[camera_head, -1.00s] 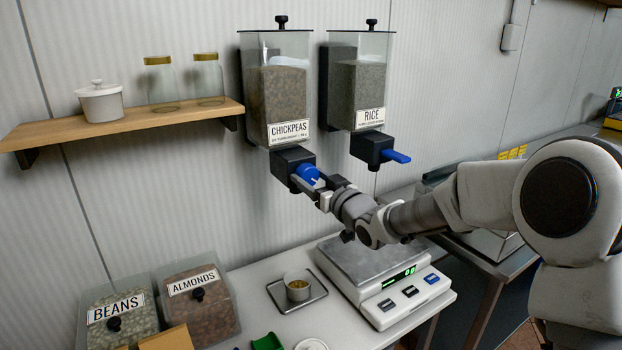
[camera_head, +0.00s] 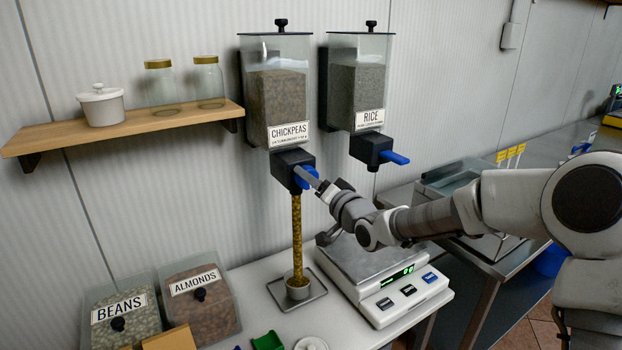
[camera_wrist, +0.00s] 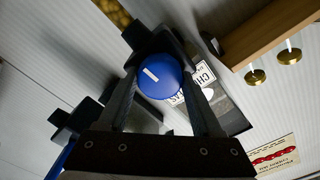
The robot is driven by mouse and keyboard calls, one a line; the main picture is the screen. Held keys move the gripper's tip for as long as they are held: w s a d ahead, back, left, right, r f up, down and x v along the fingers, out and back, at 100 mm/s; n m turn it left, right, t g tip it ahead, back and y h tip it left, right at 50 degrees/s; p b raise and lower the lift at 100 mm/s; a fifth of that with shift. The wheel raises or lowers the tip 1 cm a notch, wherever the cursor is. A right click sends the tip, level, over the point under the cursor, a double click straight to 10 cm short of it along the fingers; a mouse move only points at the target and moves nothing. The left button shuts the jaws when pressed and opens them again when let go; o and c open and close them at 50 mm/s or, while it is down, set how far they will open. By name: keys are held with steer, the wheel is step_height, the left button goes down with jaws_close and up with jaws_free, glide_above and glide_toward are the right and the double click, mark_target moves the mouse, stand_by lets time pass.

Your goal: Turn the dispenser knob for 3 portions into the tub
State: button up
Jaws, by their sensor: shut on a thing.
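The chickpeas dispenser (camera_head: 279,100) hangs on the wall with a blue knob (camera_head: 306,176) on its black outlet. My gripper (camera_head: 318,184) is shut on this knob. In the wrist view the round blue knob (camera_wrist: 160,76), with a white line on it, sits between the two fingers (camera_wrist: 161,92). A stream of chickpeas (camera_head: 297,235) falls from the outlet into the small tub (camera_head: 298,291). The tub stands on a small metal tray (camera_head: 313,287) on the counter below. How full the tub is cannot be told.
The rice dispenser (camera_head: 357,90) hangs to the right, with its own blue handle (camera_head: 396,157). A scale (camera_head: 402,299) stands right of the tray. Beans (camera_head: 119,319) and almonds (camera_head: 206,307) bins stand at left. A wooden shelf (camera_head: 130,127) holds jars.

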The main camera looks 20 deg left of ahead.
steer(key=shift+m, duration=0.4)
steer(key=o, duration=1.4)
steer(key=shift+c, duration=0.2)
steer(key=v, duration=1.7)
steer(key=shift+d+p, duration=0.25)
steer(key=shift+p, duration=0.05)
steer(key=shift+s, duration=0.1)
